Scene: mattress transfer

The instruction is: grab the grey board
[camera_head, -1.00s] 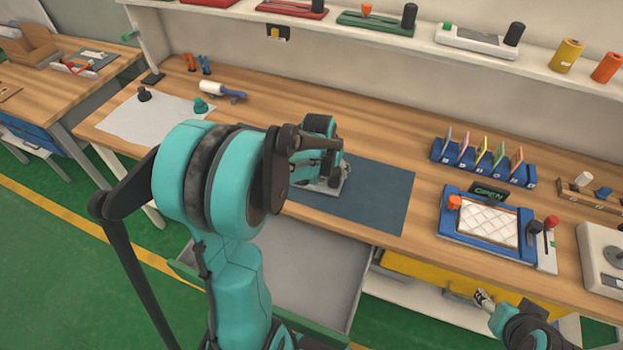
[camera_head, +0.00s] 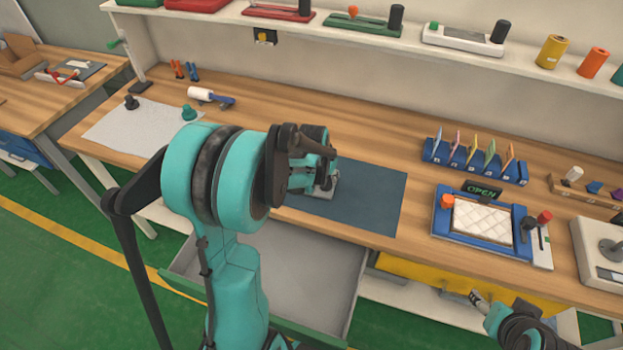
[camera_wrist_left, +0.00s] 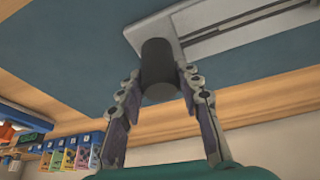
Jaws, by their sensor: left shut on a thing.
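The grey board (camera_wrist_left: 205,14) lies on a dark blue mat (camera_wrist_left: 60,55) in the left wrist view. It has dark slots or rails and a black cylindrical knob (camera_wrist_left: 158,72) at one end. My left gripper (camera_wrist_left: 160,74) is shut on this knob, with a finger on each side. In the head view, a small part of the board (camera_head: 329,188) shows beside the left gripper (camera_head: 322,178); my arm hides the rest. My right gripper (camera_head: 476,297) is low at the right, in front of the bench, away from the board. Its jaws are too small to judge.
The mat (camera_head: 375,195) is bare to the right. Beyond it stand a blue tray (camera_head: 440,222) with a white quilted pad (camera_head: 482,220) and a blue rack (camera_head: 475,170) of coloured cards. An open drawer (camera_head: 300,262) juts out below. A shelf (camera_head: 370,33) runs behind.

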